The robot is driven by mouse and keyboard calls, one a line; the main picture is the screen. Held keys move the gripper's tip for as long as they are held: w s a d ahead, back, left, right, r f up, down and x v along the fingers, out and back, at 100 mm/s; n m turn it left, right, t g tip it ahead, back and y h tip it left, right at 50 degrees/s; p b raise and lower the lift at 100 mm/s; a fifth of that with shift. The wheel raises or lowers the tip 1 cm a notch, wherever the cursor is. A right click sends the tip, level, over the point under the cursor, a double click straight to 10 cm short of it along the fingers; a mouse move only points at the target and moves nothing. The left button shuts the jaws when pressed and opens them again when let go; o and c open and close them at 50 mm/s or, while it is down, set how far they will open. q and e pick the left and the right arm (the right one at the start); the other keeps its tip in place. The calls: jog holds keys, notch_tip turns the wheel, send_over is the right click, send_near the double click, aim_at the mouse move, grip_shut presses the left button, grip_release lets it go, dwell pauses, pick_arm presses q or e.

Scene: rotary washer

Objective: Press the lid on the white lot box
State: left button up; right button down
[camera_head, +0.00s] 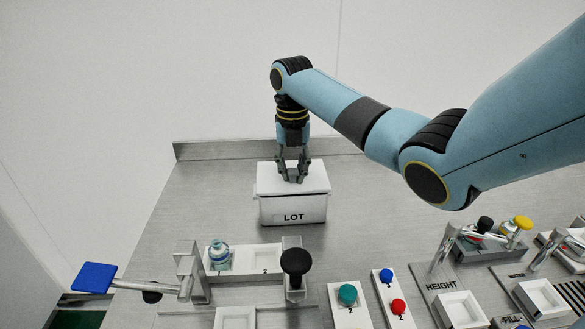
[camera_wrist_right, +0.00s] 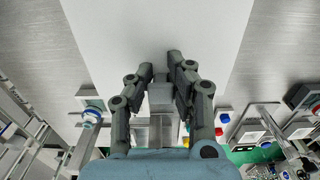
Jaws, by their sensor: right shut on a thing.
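The white lot box (camera_head: 312,209) stands upright on the steel bench, with "LOT" on its front. Its white lid (camera_head: 266,178) lies over the box top, its edge overhanging a little with a thin dark line below it. I cannot tell whether it is fully seated. My right gripper (camera_head: 293,178) points straight down at the middle of the lid, shut on its grip. In the right wrist view the fingers (camera_wrist_right: 160,75) close around a small grey block, the lid's grip (camera_wrist_right: 160,97), with the white lid top (camera_wrist_right: 155,28) beyond. My left gripper is not in view.
In front of the box is a fixture with a small capped bottle (camera_head: 219,252) and a black knob (camera_head: 296,262). A blue paddle lever (camera_head: 94,278) is at left. Bench beside the box is clear.

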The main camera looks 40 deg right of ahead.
jog(key=shift+f, duration=0.2)
dwell(0.6)
jog(key=c, duration=1.1)
grip_release()
jog(key=shift+c, duration=0.2)
notch_tip(320, 180, up, 12)
jog(key=shift+a+f, duration=0.1)
